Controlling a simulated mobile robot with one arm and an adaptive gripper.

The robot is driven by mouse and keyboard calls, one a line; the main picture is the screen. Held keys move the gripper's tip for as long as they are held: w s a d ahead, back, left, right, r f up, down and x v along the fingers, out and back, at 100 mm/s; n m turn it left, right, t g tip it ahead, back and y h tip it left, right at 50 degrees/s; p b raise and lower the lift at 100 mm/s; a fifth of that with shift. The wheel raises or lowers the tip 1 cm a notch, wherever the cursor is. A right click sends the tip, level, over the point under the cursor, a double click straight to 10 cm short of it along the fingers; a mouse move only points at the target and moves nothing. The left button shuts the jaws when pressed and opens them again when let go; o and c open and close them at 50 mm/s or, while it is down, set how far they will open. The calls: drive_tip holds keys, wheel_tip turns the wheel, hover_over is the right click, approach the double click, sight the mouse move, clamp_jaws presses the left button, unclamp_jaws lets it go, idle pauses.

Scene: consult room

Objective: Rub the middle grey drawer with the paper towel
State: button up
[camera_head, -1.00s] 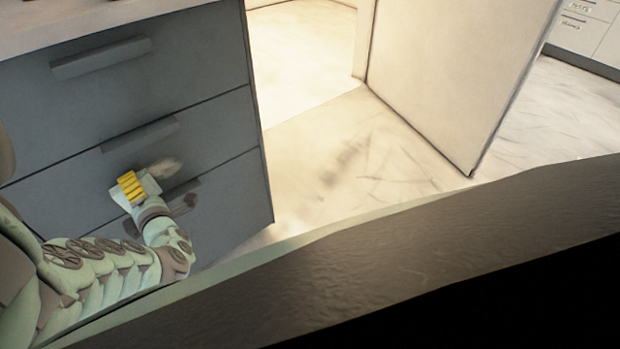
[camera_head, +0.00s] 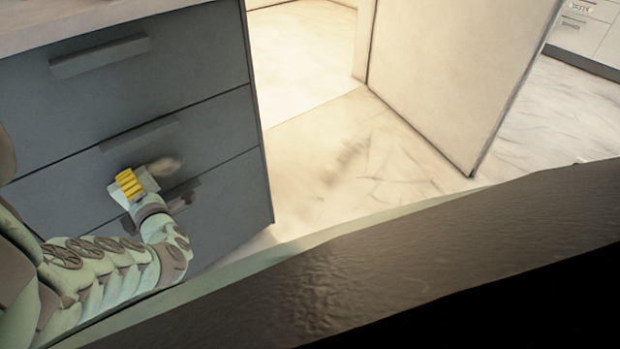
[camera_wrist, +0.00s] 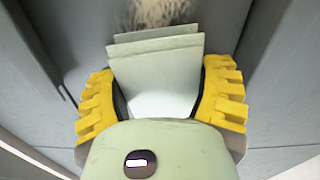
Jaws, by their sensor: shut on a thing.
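The middle grey drawer (camera_head: 215,130) is shut, with a handle (camera_head: 140,134) along its top. A pale, blurry smudge (camera_head: 167,165) marks the lower part of its front; it also shows at the top of the wrist view (camera_wrist: 160,12). My gripper (camera_head: 138,184), with yellow fingers, is at the drawer front just left of and below the smudge. It is shut on the paper towel (camera_wrist: 155,75), a folded pale stack of sheets whose far edge lies by the smudge. I cannot tell whether the towel touches the drawer.
The top drawer (camera_head: 190,50) and bottom drawer (camera_head: 235,205) of the same cabinet are shut. A white panel, perhaps a door (camera_head: 445,75), stands to the right. Pale marbled floor (camera_head: 330,150) lies open between. More cabinets (camera_head: 590,30) stand at the far right.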

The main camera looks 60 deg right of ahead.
drive_tip(key=shift+w+d+b, duration=0.2)
drive_tip(key=shift+w+b, duration=0.15)
drive_tip(key=shift+w, duration=0.15)
